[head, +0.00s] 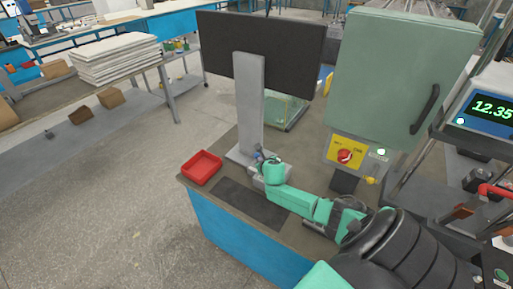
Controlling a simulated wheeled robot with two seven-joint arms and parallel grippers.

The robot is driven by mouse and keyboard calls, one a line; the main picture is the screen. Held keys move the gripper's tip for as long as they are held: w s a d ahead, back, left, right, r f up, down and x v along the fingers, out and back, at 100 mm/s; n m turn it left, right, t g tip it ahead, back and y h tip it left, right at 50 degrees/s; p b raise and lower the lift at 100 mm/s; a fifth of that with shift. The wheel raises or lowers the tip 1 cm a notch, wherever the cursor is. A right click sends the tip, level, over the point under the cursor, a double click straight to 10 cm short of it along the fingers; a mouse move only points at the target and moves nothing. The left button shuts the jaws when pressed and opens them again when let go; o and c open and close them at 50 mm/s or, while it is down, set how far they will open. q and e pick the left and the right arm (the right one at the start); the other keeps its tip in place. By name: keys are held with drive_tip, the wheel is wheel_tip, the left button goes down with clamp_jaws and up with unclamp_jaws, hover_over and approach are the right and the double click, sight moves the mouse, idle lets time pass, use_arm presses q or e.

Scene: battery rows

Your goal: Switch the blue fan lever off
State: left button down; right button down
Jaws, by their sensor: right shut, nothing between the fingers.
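My right arm comes in from the lower right and reaches across the workbench (224,182). My right gripper (259,158) is at its far end, shut and empty, close to the foot of the grey post that carries a dark panel. The blue fan lever cannot be made out clearly. Small bluish and metal details show around the gripper's tip, but they are too small to tell apart. Whether the gripper touches anything there cannot be told. The lever's position cannot be read. My left gripper is not in view.
A red tray (201,168) sits on the bench left of the post (249,105). A green cabinet (397,75) stands at the right, with a red knob (345,156) on a yellow plate below it. A dark mat (250,203) lies near the front edge.

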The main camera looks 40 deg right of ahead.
drive_tip(key=shift+w+d+r, duration=0.1)
drive_tip(key=shift+w+d, duration=0.1)
drive_tip(key=shift+d, duration=0.35)
drive_tip(key=shift+w+d, duration=0.2)
drive_tip(key=shift+d, duration=0.35)
drive_tip(key=shift+a, duration=0.1)
drive_tip(key=shift+r+p, duration=0.8)
